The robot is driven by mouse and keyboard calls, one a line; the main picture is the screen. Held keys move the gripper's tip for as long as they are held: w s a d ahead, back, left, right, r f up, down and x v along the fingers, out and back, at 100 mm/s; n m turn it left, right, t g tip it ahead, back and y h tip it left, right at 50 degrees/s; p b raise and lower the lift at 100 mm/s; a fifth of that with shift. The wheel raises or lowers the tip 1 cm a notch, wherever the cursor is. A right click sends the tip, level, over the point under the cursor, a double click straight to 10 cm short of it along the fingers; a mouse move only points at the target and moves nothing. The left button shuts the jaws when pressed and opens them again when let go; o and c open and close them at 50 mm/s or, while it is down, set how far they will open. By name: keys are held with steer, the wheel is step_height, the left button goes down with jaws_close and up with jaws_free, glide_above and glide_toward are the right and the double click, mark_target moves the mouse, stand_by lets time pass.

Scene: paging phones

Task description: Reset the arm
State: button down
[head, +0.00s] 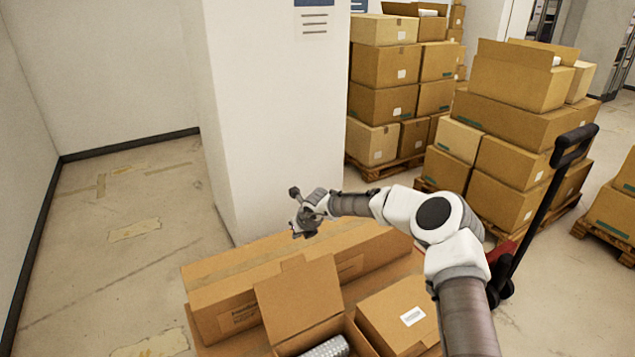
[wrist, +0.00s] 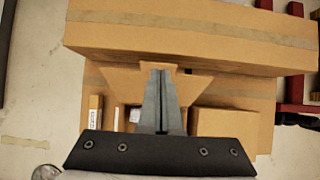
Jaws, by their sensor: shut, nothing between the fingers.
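My arm (head: 440,215) reaches from the lower right over a stack of cardboard boxes in the head view. My gripper (head: 300,228) is at its end, in the air in front of the white pillar and over the long box. In the wrist view my gripper (wrist: 161,75) points out over the boxes with its two fingers together and nothing between them. The fingers hide part of the open box beneath.
A long cardboard box (head: 225,318) lies below my gripper. An open box (head: 300,300) holds a silvery cylinder (head: 328,347). A closed box (head: 400,318) stands beside it. A white pillar (head: 265,110) is behind. Stacked boxes (head: 510,130) and a pallet-jack handle (head: 540,205) stand right.

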step_height(320, 180, up, 11)
steer(key=w+n+t, duration=0.1)
steer(key=n+t, duration=0.2)
steer(key=n, duration=0.2)
steer(key=s+d+r+n+t+y, duration=0.1)
steer(key=s+r+n, duration=0.55)
steer(key=r, duration=0.35)
steer(key=s+r+n+y, duration=0.2)
steer(key=s+r+n, duration=0.3)
steer(key=r+n, duration=0.4)
steer(key=s+d+n+g+h, duration=0.1)
steer(key=s+d+n+h, duration=0.1)
steer(key=s+d, duration=0.6)
steer(key=s+d+f+n+g+h+b, duration=0.1)
steer(key=s+d, duration=0.7)
steer(key=s, duration=0.8)
steer(key=s+d+n+g+h, duration=0.2)
steer(key=s+d+n, duration=0.3)
steer(key=s+d, duration=0.4)
steer(key=s+h, duration=0.1)
steer(key=s, duration=0.1)
steer(key=shift+s+f+n+h, duration=0.15)
steer(key=shift+s+n+h, duration=0.2)
steer(key=shift+s+h, duration=0.05)
